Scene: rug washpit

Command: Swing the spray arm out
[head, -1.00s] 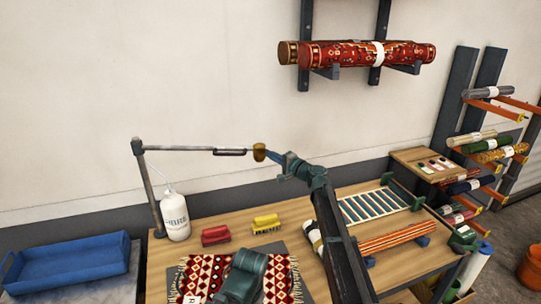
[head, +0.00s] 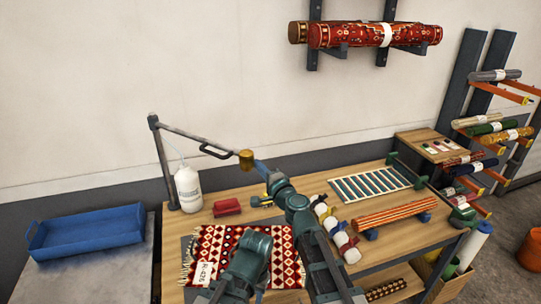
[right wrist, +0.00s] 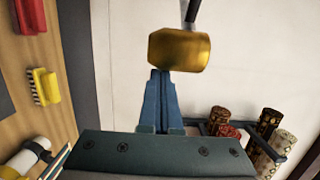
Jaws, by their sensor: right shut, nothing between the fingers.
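The spray arm (head: 185,134) is a thin grey bar hinged on top of an upright post (head: 164,165) at the table's back left. It has a loop handle (head: 215,150) and ends in a brass spray head (head: 246,160). The bar slants from the post out over the table, away from the wall. My right gripper (head: 260,167) is shut and empty, its blue fingertips right at the brass head. In the right wrist view the closed fingers (right wrist: 160,85) point at the brass head (right wrist: 179,48) and touch or nearly touch it. My left gripper does not show.
A white bottle (head: 188,188) stands beside the post. A red block (head: 227,207), a patterned rug (head: 212,245), a striped rack (head: 370,184) and several rolls lie on the table. A blue tray (head: 88,232) sits at left. Rolled rugs (head: 370,36) hang on the wall.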

